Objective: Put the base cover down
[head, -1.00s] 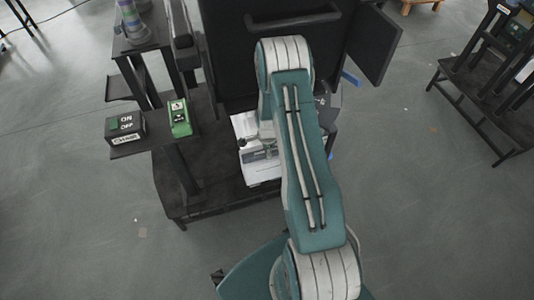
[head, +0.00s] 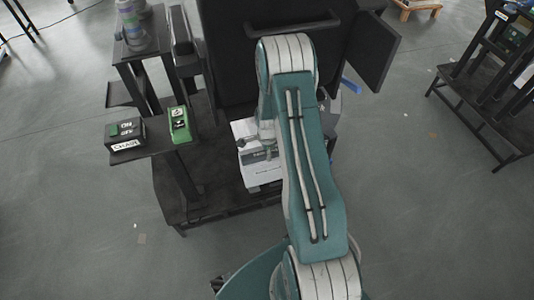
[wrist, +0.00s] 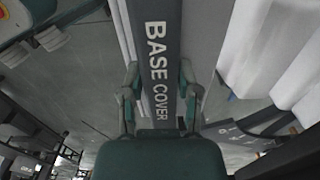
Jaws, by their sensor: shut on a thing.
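The base cover (wrist: 158,60) shows in the wrist view as a long dark grey panel with white "BASE COVER" lettering. It runs down the middle of the picture between the two fingers of my gripper (wrist: 160,95). The fingers are shut on its two sides. Its upper end leaves the picture, and its lower end is hidden by my gripper's body.
A dark cabinet (head: 228,75) with a handle stands ahead. At left, a shelf holds a black box (head: 125,134) and a green device (head: 179,125); a bottle (head: 137,26) stands higher.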

